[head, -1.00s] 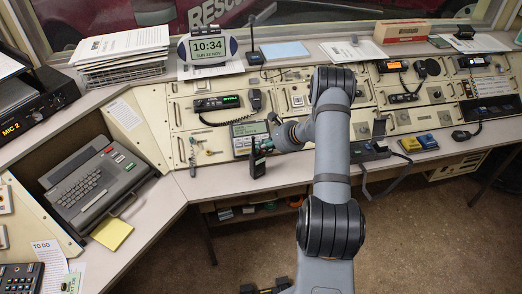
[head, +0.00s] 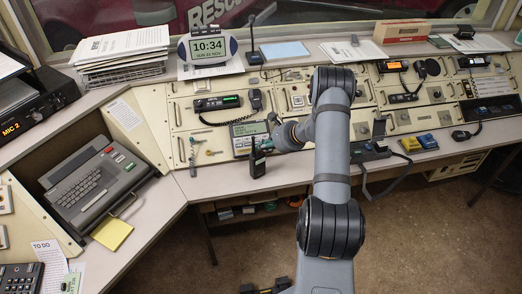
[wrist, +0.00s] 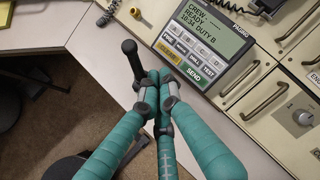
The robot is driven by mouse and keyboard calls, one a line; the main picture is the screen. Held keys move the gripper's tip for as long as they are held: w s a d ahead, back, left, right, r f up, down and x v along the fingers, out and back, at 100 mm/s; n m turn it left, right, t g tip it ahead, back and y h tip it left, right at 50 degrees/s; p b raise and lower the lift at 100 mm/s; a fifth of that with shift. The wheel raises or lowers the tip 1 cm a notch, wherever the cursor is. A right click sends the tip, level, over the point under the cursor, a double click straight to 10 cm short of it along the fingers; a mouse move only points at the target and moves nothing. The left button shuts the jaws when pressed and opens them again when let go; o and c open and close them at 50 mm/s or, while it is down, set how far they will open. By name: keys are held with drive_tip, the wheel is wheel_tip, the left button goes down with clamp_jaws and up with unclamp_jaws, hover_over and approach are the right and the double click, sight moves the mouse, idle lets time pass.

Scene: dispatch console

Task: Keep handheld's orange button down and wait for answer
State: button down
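The handheld (head: 258,165) is a black radio standing upright near the front edge of the desk, in front of a grey panel with a lit screen. In the wrist view its thick black antenna (wrist: 130,50) rises just beyond my fingertips, and the fingers hide most of its body. The orange button does not show in either view. My gripper (wrist: 157,82) has teal fingers with grey joints, drawn close together at the handheld. In the head view my gripper (head: 271,138) is at the radio's upper right. Whether the fingers clasp the radio or only touch it is hidden.
The screen panel (wrist: 212,38) with its SEND key is right behind the handheld. Several keys or small tools (head: 193,150) hang to its left. A corded handset (head: 255,101) is above. The front desk strip (head: 225,180) is clear to the left.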

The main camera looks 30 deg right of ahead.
sight(262, 152)
drive_tip(key=shift+r+p, duration=0.35)
drive_tip(key=shift+r, duration=0.45)
drive_tip(key=shift+r+p, duration=1.4)
drive_tip(key=shift+r, duration=1.1)
drive_tip(key=shift+f, duration=0.1)
wheel_tip(262, 152, down, 2)
drive_tip(key=shift+b, duration=0.7)
drive_tip(key=p, duration=0.3)
drive_tip(key=shift+r+p, duration=0.25)
drive_tip(key=shift+p, duration=0.1)
wheel_tip(262, 152, up, 6)
drive_tip(key=p, duration=0.2)
drive_tip(key=shift+f+p, duration=0.25)
drive_tip(key=shift+p, duration=0.1)
